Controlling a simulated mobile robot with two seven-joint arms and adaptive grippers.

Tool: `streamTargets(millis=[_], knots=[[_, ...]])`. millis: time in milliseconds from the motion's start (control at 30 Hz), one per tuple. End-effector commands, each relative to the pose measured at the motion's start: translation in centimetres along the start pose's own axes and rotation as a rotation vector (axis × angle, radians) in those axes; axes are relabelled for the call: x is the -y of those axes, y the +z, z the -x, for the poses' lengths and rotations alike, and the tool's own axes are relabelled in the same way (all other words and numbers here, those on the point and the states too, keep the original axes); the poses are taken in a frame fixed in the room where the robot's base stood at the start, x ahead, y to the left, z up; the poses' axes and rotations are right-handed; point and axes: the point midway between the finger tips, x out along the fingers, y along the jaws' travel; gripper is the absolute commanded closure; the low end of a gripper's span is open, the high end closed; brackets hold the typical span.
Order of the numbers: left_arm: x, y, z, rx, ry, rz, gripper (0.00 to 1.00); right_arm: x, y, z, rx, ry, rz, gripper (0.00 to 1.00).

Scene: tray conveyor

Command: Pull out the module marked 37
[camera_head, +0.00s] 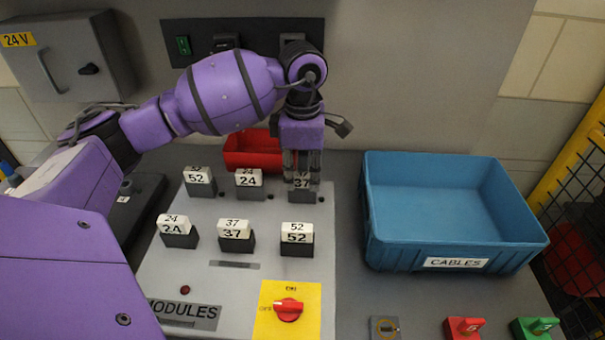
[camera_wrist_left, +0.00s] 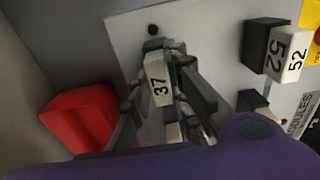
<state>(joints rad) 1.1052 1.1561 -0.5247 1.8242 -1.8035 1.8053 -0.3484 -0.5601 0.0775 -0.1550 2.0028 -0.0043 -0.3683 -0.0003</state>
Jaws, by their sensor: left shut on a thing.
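A white module marked 37 (camera_head: 302,184) is at the right end of the back row on the grey panel (camera_head: 205,275), above its black socket. My left gripper (camera_head: 302,178) points down and is shut on it; the fingers partly cover it in the head view. In the left wrist view the 37 module (camera_wrist_left: 160,87) sits between the fingers of my left gripper (camera_wrist_left: 163,55). I cannot tell whether it is still seated. A second module marked 37 (camera_head: 236,229) sits in a socket in the middle of the front row. My right gripper is out of view.
Modules marked 52 (camera_head: 199,175) and 24 (camera_head: 248,178) stand in the back row; 24 (camera_head: 174,223) and 52 (camera_head: 297,233) in the front. A red bin (camera_head: 250,152) is behind. A blue CABLES crate (camera_head: 440,263) stands right. A red rotary switch (camera_head: 288,309) is in front.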

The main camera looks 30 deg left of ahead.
Motion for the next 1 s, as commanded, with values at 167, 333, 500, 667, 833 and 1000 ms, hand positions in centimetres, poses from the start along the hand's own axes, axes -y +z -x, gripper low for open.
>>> streamTargets(millis=[167, 333, 500, 667, 833, 1000], knots=[[0.0, 0.0, 0.2, 0.000, 0.001, 0.000, 1.00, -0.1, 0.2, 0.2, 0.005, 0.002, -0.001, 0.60], [-0.1, 0.0, 0.8, 0.001, 0.003, 0.000, 1.00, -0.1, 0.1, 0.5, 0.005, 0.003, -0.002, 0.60], [-0.1, 0.0, 1.3, 0.001, 0.003, 0.000, 1.00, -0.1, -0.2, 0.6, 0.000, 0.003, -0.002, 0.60], [-0.1, 0.0, 1.8, 0.001, 0.003, 0.000, 1.00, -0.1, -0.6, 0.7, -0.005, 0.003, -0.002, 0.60], [-0.1, 0.0, 2.2, 0.001, 0.002, 0.000, 1.00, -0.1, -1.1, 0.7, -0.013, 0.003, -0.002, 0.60], [0.0, 0.0, 2.8, 0.001, 0.002, 0.000, 1.00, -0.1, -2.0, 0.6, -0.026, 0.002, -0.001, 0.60]])
